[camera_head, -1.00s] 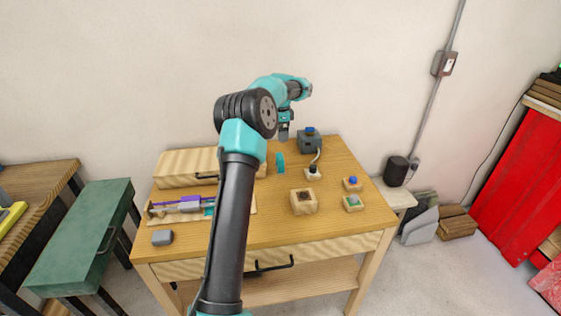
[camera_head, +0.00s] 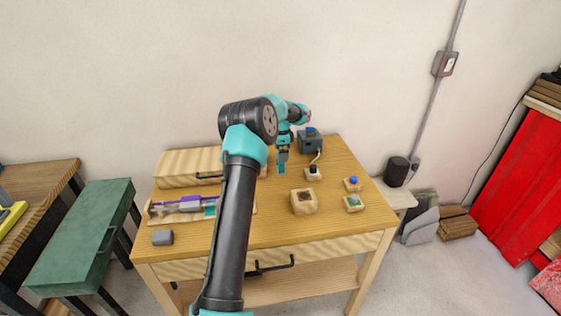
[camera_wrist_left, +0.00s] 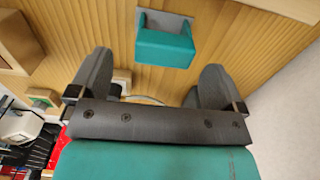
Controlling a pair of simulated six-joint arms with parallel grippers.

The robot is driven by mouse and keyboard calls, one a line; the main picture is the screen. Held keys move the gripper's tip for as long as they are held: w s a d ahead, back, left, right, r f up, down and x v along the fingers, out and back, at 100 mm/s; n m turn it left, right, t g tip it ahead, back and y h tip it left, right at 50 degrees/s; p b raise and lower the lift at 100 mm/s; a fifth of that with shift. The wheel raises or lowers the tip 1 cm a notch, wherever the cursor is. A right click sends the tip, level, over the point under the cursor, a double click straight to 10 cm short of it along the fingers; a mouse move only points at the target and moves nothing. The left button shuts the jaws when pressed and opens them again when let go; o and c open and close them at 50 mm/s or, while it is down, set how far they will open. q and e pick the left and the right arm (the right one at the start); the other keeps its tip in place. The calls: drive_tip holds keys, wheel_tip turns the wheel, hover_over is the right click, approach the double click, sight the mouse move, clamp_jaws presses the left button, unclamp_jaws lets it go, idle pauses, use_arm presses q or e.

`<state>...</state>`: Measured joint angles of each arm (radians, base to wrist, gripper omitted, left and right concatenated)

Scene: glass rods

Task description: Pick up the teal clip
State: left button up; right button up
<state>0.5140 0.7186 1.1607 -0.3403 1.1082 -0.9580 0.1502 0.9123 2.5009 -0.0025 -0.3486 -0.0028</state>
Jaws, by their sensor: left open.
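The teal clip (camera_head: 281,169) is a small upright block on the wooden table, near the middle of its back half. In the left wrist view the clip (camera_wrist_left: 165,45) shows a teal body with a grey part behind it, lying beyond and roughly between the two fingers. My left gripper (camera_head: 283,153) points down just above the clip, partly covering it. In the left wrist view its dark fingers (camera_wrist_left: 153,80) are spread with nothing between them. I cannot tell how high they are above the table. My right gripper is not in view.
A small base with a curved cable (camera_head: 313,173) and a dark box with a blue top (camera_head: 311,143) stand right of the clip. A wooden block (camera_head: 304,203) is in front. A wooden box (camera_head: 185,165) and a tray with rods (camera_head: 163,217) are left.

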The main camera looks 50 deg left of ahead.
use_arm(q)
drive_tip(key=shift+a+f, duration=0.2)
drive_tip(key=shift+f, duration=2.35)
drive_tip(key=shift+c, duration=0.4)
drive_tip(key=c, duration=0.9)
